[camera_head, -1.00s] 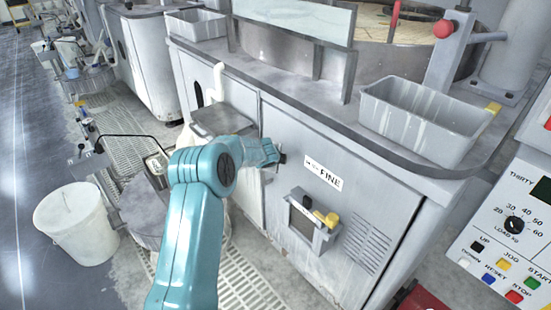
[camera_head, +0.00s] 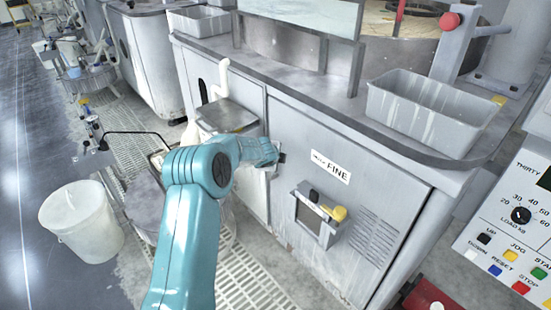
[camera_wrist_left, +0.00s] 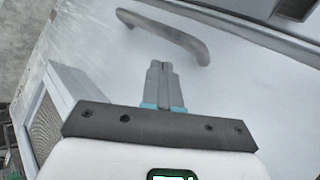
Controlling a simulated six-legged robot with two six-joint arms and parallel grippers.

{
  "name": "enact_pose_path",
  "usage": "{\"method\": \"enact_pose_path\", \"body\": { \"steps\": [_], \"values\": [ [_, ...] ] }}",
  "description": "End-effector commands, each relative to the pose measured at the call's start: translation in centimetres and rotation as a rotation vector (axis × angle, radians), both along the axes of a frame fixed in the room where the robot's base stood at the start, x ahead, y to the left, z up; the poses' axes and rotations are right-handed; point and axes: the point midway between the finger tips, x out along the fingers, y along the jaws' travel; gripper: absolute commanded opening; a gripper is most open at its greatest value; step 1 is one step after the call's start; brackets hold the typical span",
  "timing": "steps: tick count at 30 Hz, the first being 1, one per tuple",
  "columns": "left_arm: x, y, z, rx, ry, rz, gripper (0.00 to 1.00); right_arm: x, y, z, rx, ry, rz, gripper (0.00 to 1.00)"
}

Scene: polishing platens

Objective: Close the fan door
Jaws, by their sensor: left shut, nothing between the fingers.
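A pale grey cabinet panel (camera_head: 370,185) labelled FINE stands in front of me. I cannot tell for certain which panel is the fan door or how far it stands open. In the left wrist view, a curved metal bar handle (camera_wrist_left: 165,35) is fixed on a white panel (camera_wrist_left: 235,95). My left gripper (camera_head: 279,160) is at the cabinet front, left of the FINE label. In the left wrist view its fingers (camera_wrist_left: 161,72) are shut and empty, with their tips just below the handle in the picture. Contact cannot be told. My right gripper is out of view.
A small box (camera_head: 318,215) with a black and a yellow knob sticks out from the cabinet below the label. A grey tray (camera_head: 425,118) sits on top. A control panel (camera_head: 520,235) is at right, and a white bucket (camera_head: 80,222) is on the floor at left.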

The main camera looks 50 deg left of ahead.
Motion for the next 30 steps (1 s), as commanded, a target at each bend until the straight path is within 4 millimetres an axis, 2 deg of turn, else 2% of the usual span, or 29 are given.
{"method": "enact_pose_path", "body": {
  "steps": [3, 18, 26, 30],
  "values": [
    [-0.2, 0.1, 0.4, 0.001, 0.001, 0.003, 0.0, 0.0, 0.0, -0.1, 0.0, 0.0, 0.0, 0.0],
    [-6.2, 0.5, 6.4, 0.001, 0.003, 0.004, 0.0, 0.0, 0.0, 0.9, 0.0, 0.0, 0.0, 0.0],
    [-7.1, 0.5, 6.8, 0.0, 0.003, 0.003, 0.0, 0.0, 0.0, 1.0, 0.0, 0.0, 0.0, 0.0],
    [-7.0, -0.1, 6.2, -0.021, 0.003, 0.001, 0.0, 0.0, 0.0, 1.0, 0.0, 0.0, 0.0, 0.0]
  ]
}}
